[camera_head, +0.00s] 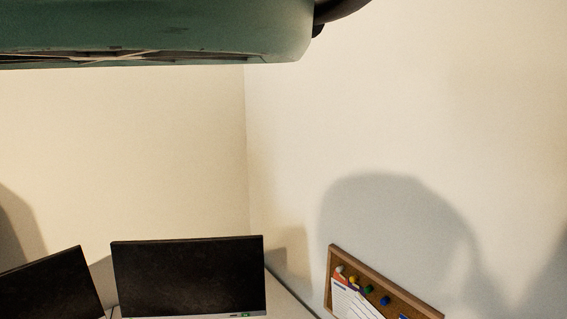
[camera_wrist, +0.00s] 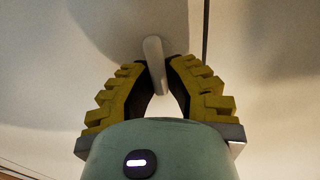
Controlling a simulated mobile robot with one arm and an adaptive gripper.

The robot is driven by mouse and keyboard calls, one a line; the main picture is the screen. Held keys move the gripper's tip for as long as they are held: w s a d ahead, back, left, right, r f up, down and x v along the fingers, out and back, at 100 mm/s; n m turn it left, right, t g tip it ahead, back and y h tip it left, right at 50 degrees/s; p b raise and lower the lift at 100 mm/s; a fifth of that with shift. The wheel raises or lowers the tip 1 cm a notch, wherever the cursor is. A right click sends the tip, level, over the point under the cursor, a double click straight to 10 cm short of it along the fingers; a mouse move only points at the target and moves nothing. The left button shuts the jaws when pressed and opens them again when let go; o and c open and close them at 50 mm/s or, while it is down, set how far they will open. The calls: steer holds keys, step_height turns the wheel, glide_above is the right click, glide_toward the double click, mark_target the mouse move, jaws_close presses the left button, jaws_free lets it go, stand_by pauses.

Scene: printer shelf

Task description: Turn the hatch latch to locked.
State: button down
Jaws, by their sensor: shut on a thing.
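The hatch latch (camera_wrist: 153,52) is a slim pale grey handle in the upper middle of the wrist view. It stands close to upright in that picture, with its top leaning slightly left. My gripper (camera_wrist: 157,68) has stepped yellow-green fingers, and their dark tips are shut on the latch's lower part from both sides. The latch is on a pale panel (camera_wrist: 70,70), left of a dark vertical seam. No lock marking is visible. The head view shows neither the latch nor my fingers.
In the head view, two dark monitors (camera_head: 190,277) (camera_head: 50,290) stand at lower left. A cork board (camera_head: 410,303) with pins and papers is at the bottom right. Bare wall fills the middle. My green arm part crosses the top left.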

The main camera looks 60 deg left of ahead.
steer(key=shift+f, duration=0.1)
stand_by(0.4)
steer(key=shift+f+m+b, duration=0.1)
steer(key=shift+m+b, duration=0.5)
steer(key=shift+b, duration=0.15)
steer(key=shift+d+m+b, duration=0.2)
steer(key=shift+m+b, duration=0.85)
steer(key=shift+m, duration=0.15)
steer(key=m+b, duration=0.1)
steer(key=m, duration=0.3)
steer(key=m+b, duration=0.1)
steer(key=m, duration=0.4)
steer(key=d+f+m+b, duration=0.1)
steer(key=m, duration=0.4)
steer(key=shift+m, duration=0.3)
